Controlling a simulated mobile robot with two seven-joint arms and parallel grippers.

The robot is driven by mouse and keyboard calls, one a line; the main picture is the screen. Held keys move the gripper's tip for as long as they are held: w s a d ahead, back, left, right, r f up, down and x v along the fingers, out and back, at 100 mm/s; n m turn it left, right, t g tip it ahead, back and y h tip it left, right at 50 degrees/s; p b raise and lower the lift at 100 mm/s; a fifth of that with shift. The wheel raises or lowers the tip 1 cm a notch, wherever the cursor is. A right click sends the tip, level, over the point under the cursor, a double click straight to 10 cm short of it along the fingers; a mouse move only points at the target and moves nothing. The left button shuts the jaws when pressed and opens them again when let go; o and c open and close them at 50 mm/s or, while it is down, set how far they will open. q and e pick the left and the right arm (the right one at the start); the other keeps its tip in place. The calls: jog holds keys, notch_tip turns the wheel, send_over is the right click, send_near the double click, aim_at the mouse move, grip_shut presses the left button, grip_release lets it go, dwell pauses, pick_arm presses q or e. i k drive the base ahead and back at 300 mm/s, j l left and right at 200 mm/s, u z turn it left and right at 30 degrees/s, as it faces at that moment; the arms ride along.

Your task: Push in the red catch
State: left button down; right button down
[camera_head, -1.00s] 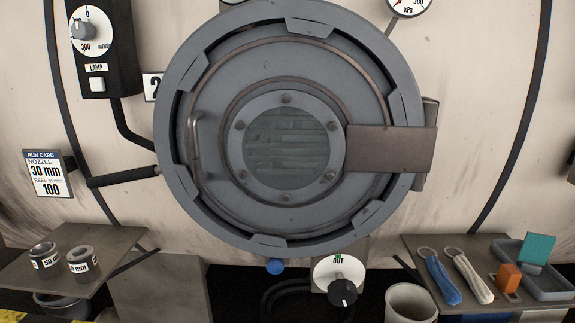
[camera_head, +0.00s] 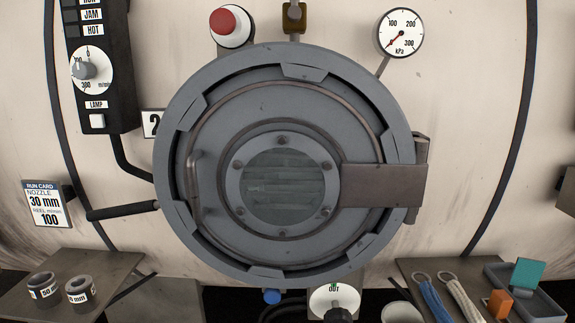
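A red, rounded button-like part (camera_head: 225,20), which looks like the red catch, sits on a white round base at the top of the view. It is just above the upper left rim of the round grey door (camera_head: 283,130). The red part stands out from its base, and nothing touches it. The door lies in its ring with its brown hinge plate (camera_head: 383,186) at the right. Neither of my grippers is in view.
A brass-coloured fitting (camera_head: 294,17) stands right of the red part. A pressure gauge (camera_head: 400,33) is farther right, its needle near zero. A black control panel (camera_head: 98,60) is at the left. A black-gripped lever (camera_head: 120,211) sticks out left of the door. Small shelves hold loose items below.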

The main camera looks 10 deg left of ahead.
aim_at(230, 26)
jog(key=l+u, duration=0.25)
jog(key=u, duration=0.15)
jog(key=l+u, duration=0.2)
jog(key=u, duration=0.25)
jog(key=k+l+u, duration=0.2)
jog(key=l, duration=0.15)
jog(key=l+u, duration=0.15)
jog(key=l, duration=0.25)
jog(key=k+l, duration=0.15)
jog(key=l, duration=0.25)
jog(key=k+l+u, duration=0.1)
jog(key=l, duration=0.25)
jog(key=k+l, duration=0.25)
jog(key=l, duration=0.15)
